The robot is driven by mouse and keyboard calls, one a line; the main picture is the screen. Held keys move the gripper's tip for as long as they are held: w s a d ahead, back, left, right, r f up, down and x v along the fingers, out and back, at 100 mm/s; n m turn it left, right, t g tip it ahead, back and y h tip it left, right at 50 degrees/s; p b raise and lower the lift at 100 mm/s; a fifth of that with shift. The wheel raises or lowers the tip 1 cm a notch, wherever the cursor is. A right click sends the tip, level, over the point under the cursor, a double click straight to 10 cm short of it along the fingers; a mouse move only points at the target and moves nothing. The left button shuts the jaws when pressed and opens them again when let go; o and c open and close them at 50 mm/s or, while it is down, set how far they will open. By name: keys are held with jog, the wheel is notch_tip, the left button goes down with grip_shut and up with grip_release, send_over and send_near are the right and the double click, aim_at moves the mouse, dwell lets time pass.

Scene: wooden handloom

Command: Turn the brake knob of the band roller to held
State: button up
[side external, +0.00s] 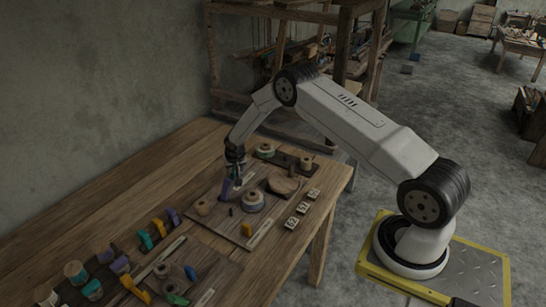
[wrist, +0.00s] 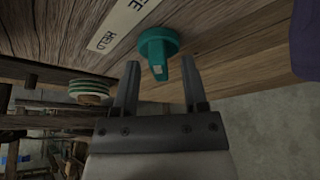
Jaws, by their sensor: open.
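In the wrist view a teal knob (wrist: 158,45) with a raised grip bar and a small pale mark stands on a wooden board. A pale label strip (wrist: 122,22) beside it carries the word HELD and part of another word, seen turned over. The bar does not clearly line up with either word. My gripper (wrist: 160,72) is open, its two fingers on either side of the bar's end; I cannot tell whether they touch it. In the side view my gripper (side external: 235,178) is low over the board on the bench, and the knob cannot be made out there.
A spool with green bands (wrist: 90,90) is left of my fingers in the wrist view. A purple piece (wrist: 306,40) is at the right edge. In the side view a round spool (side external: 253,201), a yellow piece (side external: 247,230) and white tiles (side external: 297,208) are near my gripper.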

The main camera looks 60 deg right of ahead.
grip_shut()
jog(key=shift+n+y, duration=0.5)
jog(key=shift+n, duration=0.7)
jog(key=shift+n+t+y, duration=0.3)
jog(key=shift+n, duration=0.6)
jog(key=shift+d+n+y, duration=0.1)
jog(key=shift+n+y, duration=0.7)
jog(key=shift+n, duration=1.2)
jog(key=n, duration=0.2)
jog(key=n+y, duration=0.1)
jog(key=n, duration=0.1)
jog(key=shift+d+y, duration=0.1)
jog(key=shift+y, duration=0.2)
jog(key=shift+n+y, duration=0.6)
jog(key=shift+n, duration=1.3)
jog(key=shift+g, duration=0.4)
